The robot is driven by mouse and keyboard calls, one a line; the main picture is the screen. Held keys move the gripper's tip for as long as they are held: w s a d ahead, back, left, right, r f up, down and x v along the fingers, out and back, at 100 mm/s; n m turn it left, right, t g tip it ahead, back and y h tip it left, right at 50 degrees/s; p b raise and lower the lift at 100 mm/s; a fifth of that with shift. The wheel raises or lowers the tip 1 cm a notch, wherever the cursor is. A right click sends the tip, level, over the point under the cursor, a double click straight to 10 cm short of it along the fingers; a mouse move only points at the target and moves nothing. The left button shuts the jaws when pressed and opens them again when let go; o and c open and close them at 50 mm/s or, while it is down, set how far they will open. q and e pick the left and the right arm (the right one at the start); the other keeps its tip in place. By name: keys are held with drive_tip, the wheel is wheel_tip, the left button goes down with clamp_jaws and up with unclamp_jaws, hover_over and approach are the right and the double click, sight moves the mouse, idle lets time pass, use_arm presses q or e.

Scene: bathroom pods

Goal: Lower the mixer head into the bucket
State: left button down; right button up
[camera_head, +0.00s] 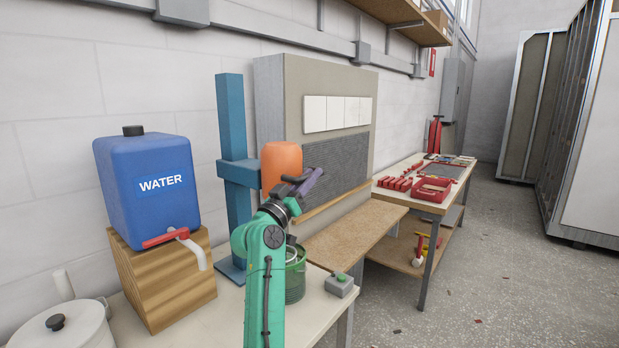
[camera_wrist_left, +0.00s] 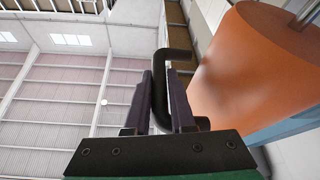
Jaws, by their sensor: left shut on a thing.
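The orange mixer head (camera_head: 281,165) is mounted on a blue stand (camera_head: 233,130) and sits above the green bucket (camera_head: 296,277). My arm hides much of the bucket. My left gripper (camera_head: 303,184) is beside the mixer head, at its near right side. In the left wrist view my left gripper (camera_wrist_left: 161,85) is shut on a black bent handle (camera_wrist_left: 178,54). The orange mixer head (camera_wrist_left: 255,70) fills the right of that view, apart from the fingers. The mixer's lower end is hidden behind my arm. My right gripper is not in view.
A blue water container (camera_head: 148,185) stands on a wooden block (camera_head: 165,283) at left. A white lidded pot (camera_head: 62,328) is at the near left. A tool table (camera_head: 390,195) stands farther back.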

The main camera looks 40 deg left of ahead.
use_arm(q)
wheel_tip(320, 180, down, 10)
drive_tip(key=b, duration=0.6)
drive_tip(key=shift+r+b, duration=0.15)
drive_tip(key=shift+b, duration=0.2)
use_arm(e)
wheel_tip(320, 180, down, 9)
use_arm(q)
drive_tip(key=shift+w, duration=0.1)
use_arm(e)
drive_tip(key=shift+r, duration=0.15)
use_arm(q)
drive_tip(key=c, duration=0.8)
unclamp_jaws()
drive_tip(key=shift+o, duration=0.2)
drive_tip(key=shift+r, duration=0.1)
drive_tip(key=b+v, duration=0.5)
drive_tip(key=v, duration=0.9)
drive_tip(key=shift+s, duration=0.4)
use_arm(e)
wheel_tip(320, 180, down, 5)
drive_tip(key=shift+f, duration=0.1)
